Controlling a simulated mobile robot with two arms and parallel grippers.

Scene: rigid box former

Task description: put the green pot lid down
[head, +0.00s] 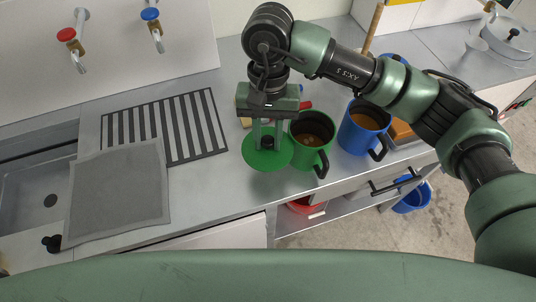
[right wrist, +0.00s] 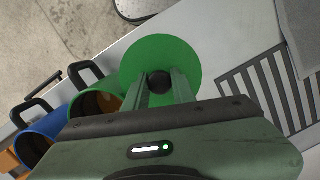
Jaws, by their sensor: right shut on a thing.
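The green pot lid (head: 258,160) is a flat green disc with a black knob, and my right gripper (head: 267,140) is shut on that knob from above. In the head view the lid is at the counter, just left of the green pot (head: 316,160); I cannot tell whether it touches the surface. In the right wrist view the lid (right wrist: 188,60) shows beyond the fingers, with the knob between the fingertips (right wrist: 160,84). The green pot is open on top and holds something brown. My left gripper is not in view.
A blue pot (head: 353,138) with brown contents stands right of the green pot. A striped rack (head: 205,130) and a grey mat (head: 120,195) lie to the left, beside the sink (head: 30,175). Bare counter (head: 205,190) lies in front of the rack. The counter's front edge is close.

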